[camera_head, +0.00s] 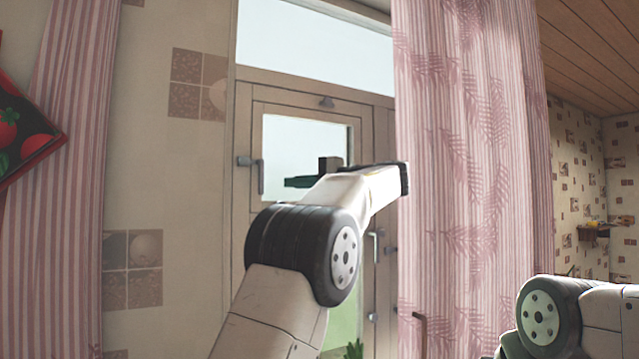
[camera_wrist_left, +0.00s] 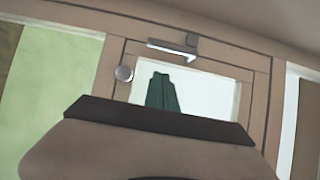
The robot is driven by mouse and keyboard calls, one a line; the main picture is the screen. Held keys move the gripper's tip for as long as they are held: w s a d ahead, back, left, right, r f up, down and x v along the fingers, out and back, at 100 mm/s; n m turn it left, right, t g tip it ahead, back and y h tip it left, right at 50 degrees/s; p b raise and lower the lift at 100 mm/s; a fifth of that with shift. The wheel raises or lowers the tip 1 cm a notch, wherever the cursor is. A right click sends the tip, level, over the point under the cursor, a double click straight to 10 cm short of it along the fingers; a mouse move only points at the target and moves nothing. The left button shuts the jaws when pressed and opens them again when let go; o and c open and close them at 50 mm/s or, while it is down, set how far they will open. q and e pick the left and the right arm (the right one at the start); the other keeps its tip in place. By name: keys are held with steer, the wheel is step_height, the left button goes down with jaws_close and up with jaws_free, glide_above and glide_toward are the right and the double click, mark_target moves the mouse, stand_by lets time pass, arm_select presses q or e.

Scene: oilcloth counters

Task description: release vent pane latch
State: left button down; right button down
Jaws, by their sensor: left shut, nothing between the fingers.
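The vent pane (camera_head: 305,135) is a small light-framed pane in the tall window. Its latch (camera_head: 256,168) sits on the left side of the frame, with the handle hanging down. In the left wrist view the latch (camera_wrist_left: 175,48) shows at the top as a pale bar with a grey bracket. My left gripper (camera_head: 292,182), with dark green fingers, is shut and empty. It is in front of the glass, to the right of the latch and apart from it. In the wrist view the fingers (camera_wrist_left: 161,82) point up toward the latch. My left arm hides the pane's lower right part.
A round knob (camera_wrist_left: 124,73) sits on the frame in the wrist view. A pink striped curtain (camera_head: 475,150) hangs close on the right, another (camera_head: 65,180) on the left. A lower handle (camera_head: 376,245) shows right of my arm.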

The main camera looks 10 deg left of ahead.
arm_select(q)
steer(key=a, duration=0.2)
steer(key=s+a, duration=0.1)
steer(key=a, duration=0.1)
steer(key=shift+s, duration=0.2)
